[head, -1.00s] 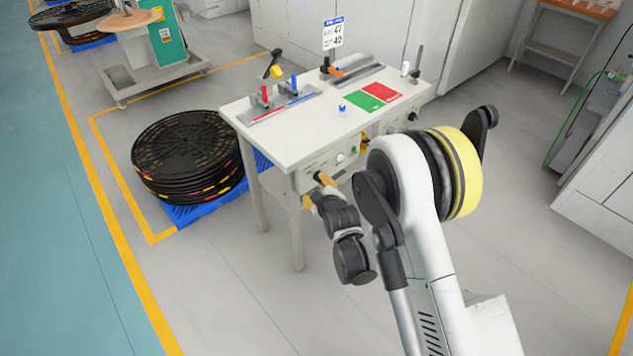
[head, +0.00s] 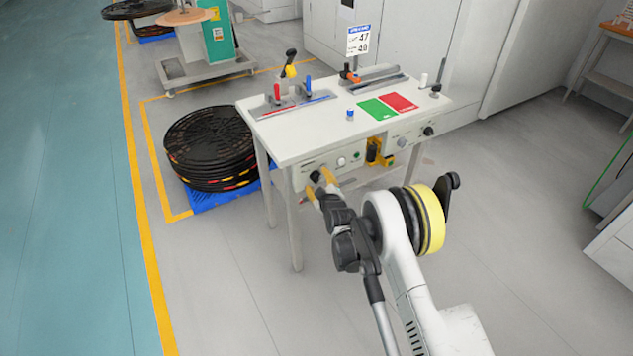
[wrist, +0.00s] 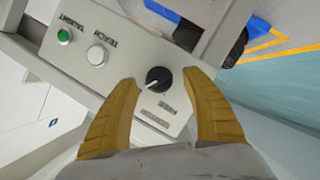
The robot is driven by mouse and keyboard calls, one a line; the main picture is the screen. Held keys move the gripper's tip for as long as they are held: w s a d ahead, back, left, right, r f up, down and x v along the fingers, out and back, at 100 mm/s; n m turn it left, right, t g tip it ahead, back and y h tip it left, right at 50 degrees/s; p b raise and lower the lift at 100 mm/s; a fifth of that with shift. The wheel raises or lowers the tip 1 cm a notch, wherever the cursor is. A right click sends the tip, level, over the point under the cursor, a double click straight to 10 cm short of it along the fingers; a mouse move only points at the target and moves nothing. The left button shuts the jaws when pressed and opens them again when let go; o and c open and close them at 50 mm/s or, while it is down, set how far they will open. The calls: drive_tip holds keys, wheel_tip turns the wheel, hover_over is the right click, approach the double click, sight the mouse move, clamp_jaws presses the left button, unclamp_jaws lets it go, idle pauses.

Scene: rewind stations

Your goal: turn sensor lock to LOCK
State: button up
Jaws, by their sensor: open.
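A black rotary knob (wrist: 158,79) with a white pointer line sits on the grey front panel (wrist: 75,75) of the table. In the wrist view its pointer aims down and left; the small labels beside it are too blurred to read. My gripper (wrist: 160,77) is open, with one yellow finger on each side of the knob and a visible gap on both sides. In the head view my gripper (head: 321,188) is at the left end of the table's front, and the knob (head: 315,176) shows beside the fingertips.
A white TEACH button (wrist: 97,55) and a green TAUGHT lamp (wrist: 64,35) are on the same panel. A second panel with a black knob (head: 428,131) is to the right. Black reels (head: 210,140) stand left of the table (head: 320,135). Floor in front is clear.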

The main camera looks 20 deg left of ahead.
drive_tip(key=shift+x, duration=0.95)
drive_tip(key=c, duration=1.2)
drive_tip(key=shift+m+g+y, duration=0.3)
drive_tip(key=shift+m+g, duration=0.3)
drive_tip(key=shift+m, duration=0.5)
